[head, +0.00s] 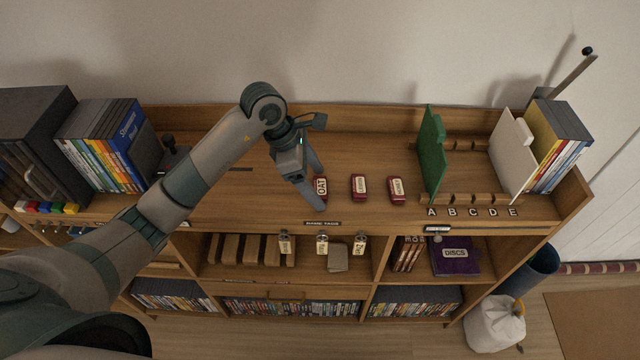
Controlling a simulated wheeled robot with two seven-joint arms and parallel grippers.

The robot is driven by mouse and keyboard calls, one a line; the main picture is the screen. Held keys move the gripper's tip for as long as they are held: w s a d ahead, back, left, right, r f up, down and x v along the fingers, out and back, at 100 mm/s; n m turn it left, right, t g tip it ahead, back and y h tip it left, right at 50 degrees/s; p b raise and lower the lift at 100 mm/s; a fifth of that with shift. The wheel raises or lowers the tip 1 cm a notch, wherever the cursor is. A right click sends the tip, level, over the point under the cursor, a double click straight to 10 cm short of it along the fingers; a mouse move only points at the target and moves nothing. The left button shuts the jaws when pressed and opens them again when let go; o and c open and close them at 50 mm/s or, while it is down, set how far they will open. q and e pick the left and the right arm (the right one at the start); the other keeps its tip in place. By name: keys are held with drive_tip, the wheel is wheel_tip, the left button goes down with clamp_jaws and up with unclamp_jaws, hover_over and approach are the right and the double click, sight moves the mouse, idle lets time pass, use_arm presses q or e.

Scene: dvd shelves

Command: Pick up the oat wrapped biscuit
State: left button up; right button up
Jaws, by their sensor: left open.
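The oat wrapped biscuit (321,187) is a small red packet with a pale "OAT" label, standing on the wooden shelf top. My left gripper (314,186) is open at the biscuit, with a finger in front of its left part. I cannot tell whether the fingers touch it or are around it. Two similar red packets, one in the middle (359,187) and one on the right (396,190), stand in a row to the right of it. Their labels are too small to read surely. My right gripper is not in view.
A green divider (432,155) stands right of the packets, above letters A to E. A white divider (512,155) and discs (563,150) are farther right. DVD cases (105,150) and a dark box (35,135) stand at the left. The shelf's back rail (370,120) runs behind.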

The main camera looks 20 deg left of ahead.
sight(317, 190)
use_arm(q)
drive_tip(key=shift+f, duration=0.1)
idle(0.3)
drive_tip(key=c, duration=1.1)
drive_tip(key=shift+c, duration=0.2)
drive_tip(key=shift+r, duration=0.2)
drive_tip(key=shift+r+b, duration=0.55)
drive_tip(key=shift+b, duration=0.05)
drive_tip(key=r, duration=0.1)
drive_tip(key=r+b, duration=0.2)
drive_tip(key=shift+s+d, duration=0.3)
drive_tip(key=shift+s, duration=0.1)
drive_tip(key=s+d+r+b, duration=0.3)
drive_tip(key=s+d+r, duration=0.2)
drive_tip(key=s, duration=0.4)
drive_tip(key=shift+s+d+r, duration=0.15)
drive_tip(key=shift+d+r, duration=0.05)
drive_tip(key=shift+r, duration=0.6)
